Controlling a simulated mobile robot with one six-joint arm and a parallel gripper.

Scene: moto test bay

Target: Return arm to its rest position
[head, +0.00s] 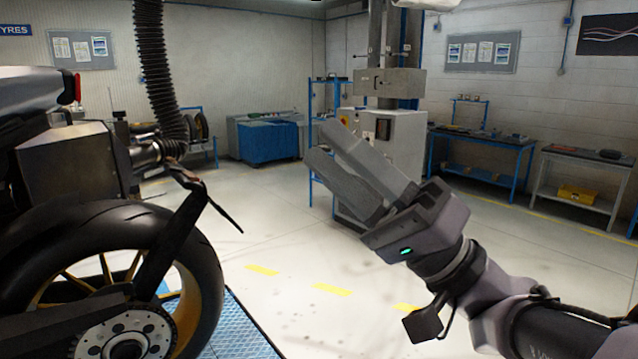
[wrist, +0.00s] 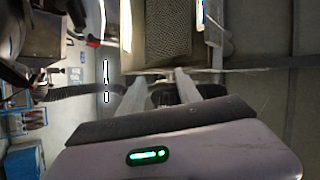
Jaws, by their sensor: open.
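My gripper (head: 322,142) is raised in the middle of the head view, its two grey fingers pointing up and to the left. The fingers are open and nothing shows between them. My arm comes in from the lower right. In the wrist view my gripper (wrist: 160,78) shows its two pale fingers apart, with a green light on its housing. It is in free air, to the right of the motorcycle (head: 75,170) and apart from it.
A black ribbed hose (head: 155,65) hangs above the motorcycle's rear. A grey cabinet (head: 400,140) stands behind my gripper. A blue bin (head: 268,142) and workbenches (head: 480,140) line the walls. The floor (head: 290,250) between is clear.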

